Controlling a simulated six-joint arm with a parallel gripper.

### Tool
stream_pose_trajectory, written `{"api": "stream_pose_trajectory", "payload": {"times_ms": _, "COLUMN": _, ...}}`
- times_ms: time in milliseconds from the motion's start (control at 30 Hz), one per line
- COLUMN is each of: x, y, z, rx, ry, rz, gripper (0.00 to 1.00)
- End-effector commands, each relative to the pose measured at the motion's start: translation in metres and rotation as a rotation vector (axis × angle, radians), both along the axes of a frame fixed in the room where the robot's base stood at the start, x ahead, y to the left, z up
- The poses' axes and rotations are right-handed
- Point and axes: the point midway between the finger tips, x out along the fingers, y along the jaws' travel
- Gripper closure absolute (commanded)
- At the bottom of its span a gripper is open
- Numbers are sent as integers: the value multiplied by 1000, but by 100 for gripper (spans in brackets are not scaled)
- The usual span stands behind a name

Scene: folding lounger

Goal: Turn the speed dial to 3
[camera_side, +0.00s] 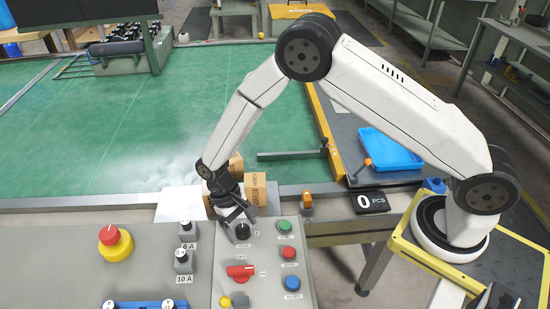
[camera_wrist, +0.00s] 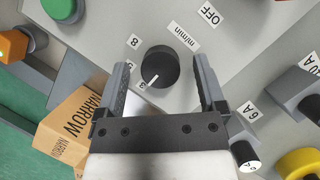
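The speed dial (camera_wrist: 160,68) is a round black knob on the grey control panel, marked "m/min". Its white pointer line aims toward the lower left in the wrist view, at a small label that looks like 3, close to my left-hand finger. A label 8 (camera_wrist: 134,41) sits further up to the left, and another label between them is partly hidden. My gripper (camera_wrist: 163,64) is open, with one finger on each side of the dial and visible gaps to it. In the side view the dial (camera_side: 242,232) shows just below my gripper (camera_side: 237,217).
A red rotary switch (camera_side: 240,271) and green, red and blue buttons (camera_side: 292,282) share the panel. Black knobs marked 6 A (camera_side: 187,228) and 10 A and a red emergency button (camera_side: 110,235) lie left. Cardboard boxes (camera_side: 256,188) stand behind the panel.

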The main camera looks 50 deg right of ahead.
Motion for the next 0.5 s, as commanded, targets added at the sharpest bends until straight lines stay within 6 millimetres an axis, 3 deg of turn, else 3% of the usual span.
{"api": "stream_pose_trajectory", "payload": {"times_ms": 267, "x": 0, "y": 0, "z": 1, "rx": 1, "ry": 0, "rz": -1, "gripper": 11}}
{"api": "stream_pose_trajectory", "payload": {"times_ms": 500, "x": 7, "y": 1, "z": 15, "rx": 1, "ry": -2, "rz": -2, "gripper": 11}}
